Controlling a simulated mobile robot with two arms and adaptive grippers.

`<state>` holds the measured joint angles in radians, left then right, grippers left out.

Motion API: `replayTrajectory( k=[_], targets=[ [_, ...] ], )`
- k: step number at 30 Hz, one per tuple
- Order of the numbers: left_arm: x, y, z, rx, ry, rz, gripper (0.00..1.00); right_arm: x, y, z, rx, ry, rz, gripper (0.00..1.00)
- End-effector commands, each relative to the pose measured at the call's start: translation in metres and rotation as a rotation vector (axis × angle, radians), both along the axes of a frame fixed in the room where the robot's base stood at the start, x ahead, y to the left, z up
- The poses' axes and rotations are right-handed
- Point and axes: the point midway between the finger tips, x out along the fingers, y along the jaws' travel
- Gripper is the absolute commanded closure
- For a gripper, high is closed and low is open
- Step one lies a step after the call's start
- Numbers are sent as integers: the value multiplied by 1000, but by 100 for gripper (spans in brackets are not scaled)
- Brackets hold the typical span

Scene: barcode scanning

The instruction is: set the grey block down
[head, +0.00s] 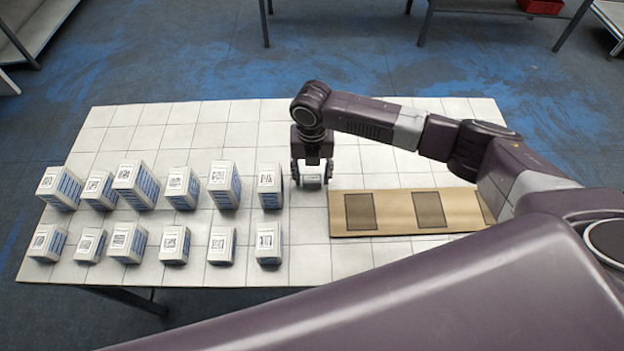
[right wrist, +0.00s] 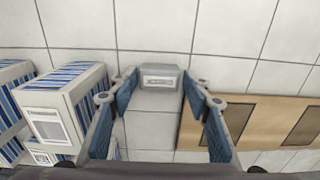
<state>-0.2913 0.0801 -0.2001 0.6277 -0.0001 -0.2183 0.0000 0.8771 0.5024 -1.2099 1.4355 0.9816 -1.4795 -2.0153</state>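My left gripper is not in view.
A brown board (head: 393,213) with dark square patches lies to the right of the gripper. Two rows of white and blue barcoded boxes (head: 218,185) stand to the left, the nearest one (head: 269,186) close to the gripper. The tabletop behind the gripper is clear.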

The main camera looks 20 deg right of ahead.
Motion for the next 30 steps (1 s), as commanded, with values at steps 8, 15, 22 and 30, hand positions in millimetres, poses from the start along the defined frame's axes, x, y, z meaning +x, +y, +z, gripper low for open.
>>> replayTrajectory(
  k=[8,15,22,30],
  targets=[
    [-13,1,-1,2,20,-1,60,0,0,0,0,0,0,89],
    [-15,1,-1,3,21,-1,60,1,0,1,1,-1,-1,95],
    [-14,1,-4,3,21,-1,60,2,1,14,2,-3,-1,95],
    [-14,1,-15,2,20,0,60,3,0,71,2,-7,1,95]
  ],
)
